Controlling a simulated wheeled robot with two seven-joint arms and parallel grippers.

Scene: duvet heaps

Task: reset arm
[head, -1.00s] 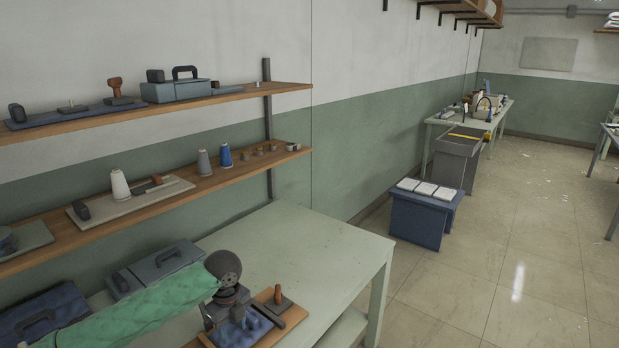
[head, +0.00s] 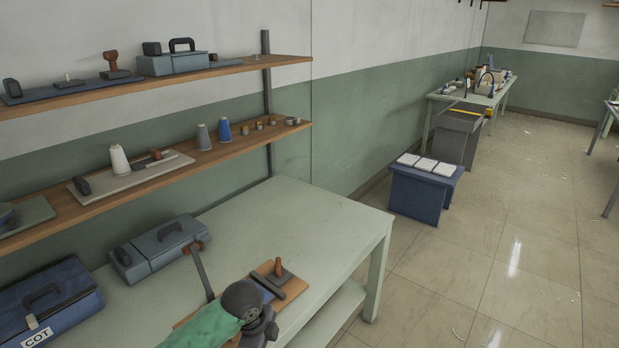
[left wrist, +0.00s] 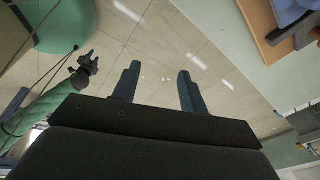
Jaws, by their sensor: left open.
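My left arm, in a green sleeve, comes in at the bottom of the head view and bends at a dark joint over the front of the pale green table (head: 330,215). Its gripper is out of that view. In the left wrist view my left gripper (left wrist: 158,72) has its two dark fingers apart, with nothing between them and tiled floor beyond. What looks like my right gripper (left wrist: 84,68) hangs at the end of a green-sleeved arm at the left of the wrist view; it is too small to tell its jaws.
On the table are a wooden board (head: 296,286) with tools, a grey toolbox (head: 160,250) and a blue case (head: 50,300) marked COT. Two wooden shelves hold spools and tools. A blue stool (head: 420,195) stands on open floor to the right.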

